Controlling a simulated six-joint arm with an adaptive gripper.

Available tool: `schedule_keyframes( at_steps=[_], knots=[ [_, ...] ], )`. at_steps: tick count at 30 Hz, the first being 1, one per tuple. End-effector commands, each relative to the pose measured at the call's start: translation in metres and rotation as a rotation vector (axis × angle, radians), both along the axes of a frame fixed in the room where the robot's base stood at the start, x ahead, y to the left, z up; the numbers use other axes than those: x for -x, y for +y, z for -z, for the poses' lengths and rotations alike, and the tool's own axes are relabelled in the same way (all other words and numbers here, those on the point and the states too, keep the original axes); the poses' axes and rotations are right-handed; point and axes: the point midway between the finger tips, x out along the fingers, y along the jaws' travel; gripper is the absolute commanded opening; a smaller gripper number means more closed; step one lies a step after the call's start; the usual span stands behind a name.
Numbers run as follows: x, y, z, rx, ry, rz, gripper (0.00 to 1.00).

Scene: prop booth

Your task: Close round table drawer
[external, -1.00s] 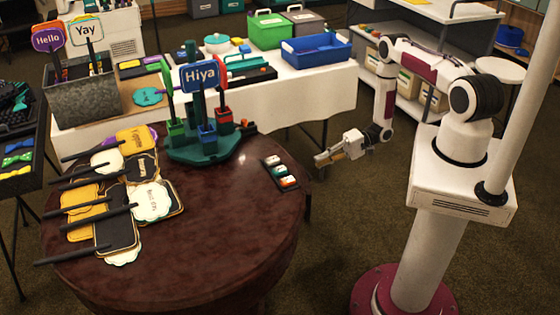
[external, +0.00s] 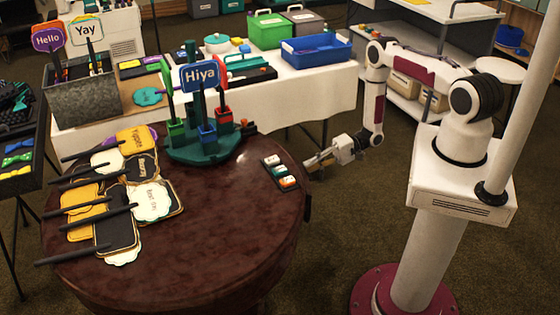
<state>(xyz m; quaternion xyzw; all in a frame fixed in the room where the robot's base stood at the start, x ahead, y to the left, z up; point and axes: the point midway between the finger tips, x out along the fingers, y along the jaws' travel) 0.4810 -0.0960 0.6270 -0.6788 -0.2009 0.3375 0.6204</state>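The round table (external: 225,240) has a dark, glossy reddish-brown top and fills the lower left of the external view. A narrow dark piece (external: 307,207) stands out at the table's right edge; it may be the drawer front, but its face and any handle are hidden from this side. My gripper (external: 312,162) is at the end of the lowered arm, just right of the table's back right edge and pointing left. A small gap seems to separate it from the dark piece. The fingers are too small to tell whether they are open or shut, and I see nothing held.
Several paddle signs (external: 117,207) lie on the table's left. A green stand (external: 205,150) with the "Hiya" sign stands at the back, and a small black tray (external: 280,174) lies near the right edge. A white-clothed table (external: 275,105) is behind.

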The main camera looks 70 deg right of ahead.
Motion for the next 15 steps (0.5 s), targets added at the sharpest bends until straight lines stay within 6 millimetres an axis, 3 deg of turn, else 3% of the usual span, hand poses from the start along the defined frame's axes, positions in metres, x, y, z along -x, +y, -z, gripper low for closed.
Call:
schedule_keyframes(
  at_steps=[6,15],
  knots=[
    [-0.014,0.015,0.005,0.0,0.0,-0.003,0.14],
    [-0.022,0.023,0.007,0.001,-0.001,-0.001,0.14]
  ],
)
